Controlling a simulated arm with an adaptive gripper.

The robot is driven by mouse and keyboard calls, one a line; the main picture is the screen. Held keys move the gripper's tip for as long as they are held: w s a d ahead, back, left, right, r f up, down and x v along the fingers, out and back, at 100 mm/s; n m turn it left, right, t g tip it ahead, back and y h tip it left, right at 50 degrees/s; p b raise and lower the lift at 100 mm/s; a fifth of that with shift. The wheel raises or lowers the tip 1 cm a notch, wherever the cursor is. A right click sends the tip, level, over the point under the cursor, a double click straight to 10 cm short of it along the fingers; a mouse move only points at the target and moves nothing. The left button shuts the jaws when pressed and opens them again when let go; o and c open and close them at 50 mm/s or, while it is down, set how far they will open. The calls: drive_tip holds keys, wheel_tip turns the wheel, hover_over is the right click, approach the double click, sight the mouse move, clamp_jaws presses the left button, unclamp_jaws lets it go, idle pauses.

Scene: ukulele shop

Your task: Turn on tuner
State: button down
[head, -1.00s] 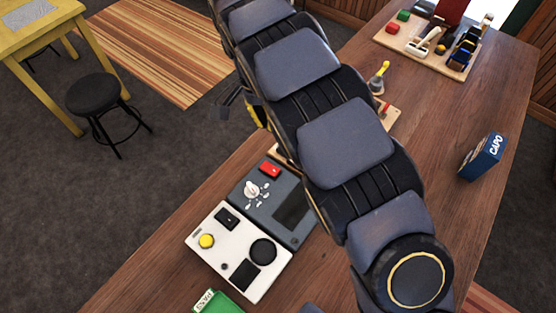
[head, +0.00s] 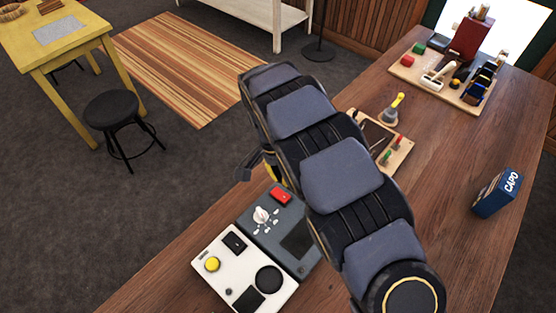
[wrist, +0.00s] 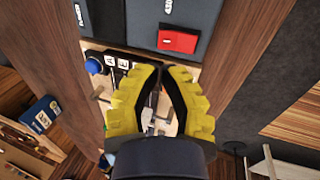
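The tuner (head: 292,213) is a dark grey box on the wooden bench, with a red rocker switch (head: 281,195), a white knob (head: 261,215) and a dark screen (head: 298,239). My arm covers its right side in the head view. In the wrist view the tuner's grey face (wrist: 208,12) is at the top, with the red switch (wrist: 178,40) just beyond my fingertips. My gripper (wrist: 162,68) has yellow-padded fingers with tips together and nothing between them. The fingertips look apart from the switch. In the head view the gripper is mostly hidden behind my arm.
A white box (head: 236,266) with a yellow button and black knob adjoins the tuner in front. A wooden tray (head: 399,155) with small tools lies behind it. A blue capo box (head: 496,192) stands at the right. The bench between them is clear.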

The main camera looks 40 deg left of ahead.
sight(284, 195)
drive_tip(key=x, duration=0.5)
drive_tip(key=shift+d+f, duration=0.1)
drive_tip(key=shift+f, duration=0.25)
drive_tip(key=shift+d+f+y, duration=0.2)
drive_tip(key=shift+f+y, duration=0.1)
drive_tip(key=shift+y, duration=0.1)
drive_tip(key=shift+a, duration=0.1)
drive_tip(key=shift+a+r, duration=0.35)
drive_tip(key=shift+a, duration=0.35)
